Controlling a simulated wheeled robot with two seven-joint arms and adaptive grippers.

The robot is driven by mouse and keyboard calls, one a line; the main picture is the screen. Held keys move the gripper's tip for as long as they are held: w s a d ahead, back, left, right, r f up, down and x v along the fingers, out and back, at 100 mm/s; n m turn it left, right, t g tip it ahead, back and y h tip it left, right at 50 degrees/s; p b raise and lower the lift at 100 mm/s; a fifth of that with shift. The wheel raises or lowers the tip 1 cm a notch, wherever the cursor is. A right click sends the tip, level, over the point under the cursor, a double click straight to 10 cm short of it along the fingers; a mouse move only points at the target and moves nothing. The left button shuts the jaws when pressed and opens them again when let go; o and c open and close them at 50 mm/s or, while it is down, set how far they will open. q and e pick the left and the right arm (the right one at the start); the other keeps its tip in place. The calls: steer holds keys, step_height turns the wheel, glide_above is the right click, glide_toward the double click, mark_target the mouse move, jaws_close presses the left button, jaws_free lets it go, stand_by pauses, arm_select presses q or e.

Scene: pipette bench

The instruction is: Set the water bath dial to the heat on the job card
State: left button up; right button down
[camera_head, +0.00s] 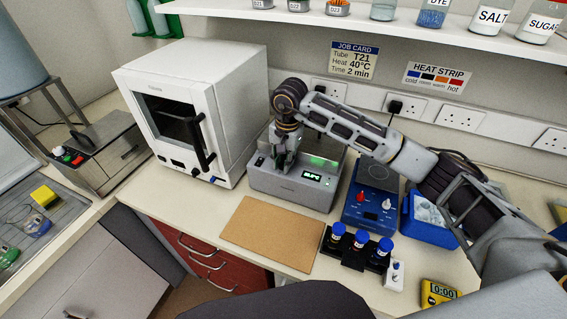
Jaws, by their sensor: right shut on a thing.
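The water bath (296,190) is the grey box with a small lit green display (313,176), at the middle of the bench. The figures on the display are too small to read surely. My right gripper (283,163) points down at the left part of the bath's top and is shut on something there. Its fingers hide what they hold, which by its place seems to be the dial. The job card (353,60) on the wall reads tube T21, heat 40°C, time 2 min. My left gripper is out of view.
A white oven (225,100) stands close left of the bath. A blue device (369,200) with red and white knobs is at its right, under my right arm. A brown board (268,232), a rack of blue-capped bottles (354,258) and a yellow timer (440,293) lie in front.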

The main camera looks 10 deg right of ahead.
steer(key=shift+m+b, duration=1.2)
steer(key=shift+m, duration=0.2)
steer(key=c, duration=1.2)
jaws_free()
steer(key=shift+c, duration=0.2)
